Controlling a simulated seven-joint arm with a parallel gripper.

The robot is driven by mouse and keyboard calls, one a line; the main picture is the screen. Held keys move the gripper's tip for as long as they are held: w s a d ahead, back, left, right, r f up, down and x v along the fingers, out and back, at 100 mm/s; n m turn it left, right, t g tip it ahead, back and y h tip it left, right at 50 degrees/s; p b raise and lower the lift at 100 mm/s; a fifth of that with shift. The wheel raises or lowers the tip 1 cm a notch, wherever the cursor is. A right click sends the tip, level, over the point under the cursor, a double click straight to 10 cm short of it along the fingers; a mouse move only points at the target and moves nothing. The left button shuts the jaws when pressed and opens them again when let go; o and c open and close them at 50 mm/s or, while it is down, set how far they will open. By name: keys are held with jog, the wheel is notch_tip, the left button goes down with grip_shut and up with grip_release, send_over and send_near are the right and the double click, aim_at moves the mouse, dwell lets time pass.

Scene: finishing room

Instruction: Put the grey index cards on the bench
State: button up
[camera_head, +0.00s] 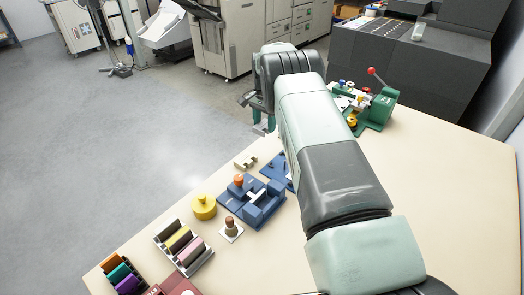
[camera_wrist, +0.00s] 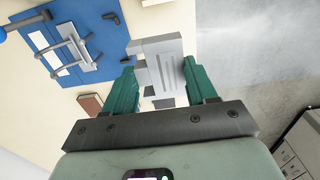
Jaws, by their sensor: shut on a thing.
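My gripper (camera_wrist: 160,68) has its two green fingers closed on a light grey, flat-faced piece (camera_wrist: 162,60) with narrow darker lines, which looks like the grey index cards. A darker grey part shows just below it between the fingers. The bench (camera_head: 455,190) has a pale cream top. In the wrist view the held piece appears over the bench's edge, with the floor to its right; I cannot tell its height or whether it touches the bench.
A blue fixture (camera_wrist: 75,45) lies left of my gripper, with a brown block (camera_wrist: 90,103) nearby. On the bench stand a blue block fixture (camera_head: 260,205), a yellow knob (camera_head: 204,207), racks with coloured pieces (camera_head: 183,247) and a green press (camera_head: 379,108). The right side is clear.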

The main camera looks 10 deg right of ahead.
aim_at(261, 150)
jog(key=shift+w+a, duration=0.25)
jog(key=shift+a, duration=0.1)
jog(key=shift+a+f, duration=0.15)
jog(key=shift+f, duration=0.15)
notch_tip(261, 150, down, 9)
jog(key=shift+w+f, duration=0.1)
jog(key=shift+f, duration=0.1)
jog(key=shift+f, duration=0.15)
jog(key=o, duration=1)
jog(key=shift+o, duration=0.2)
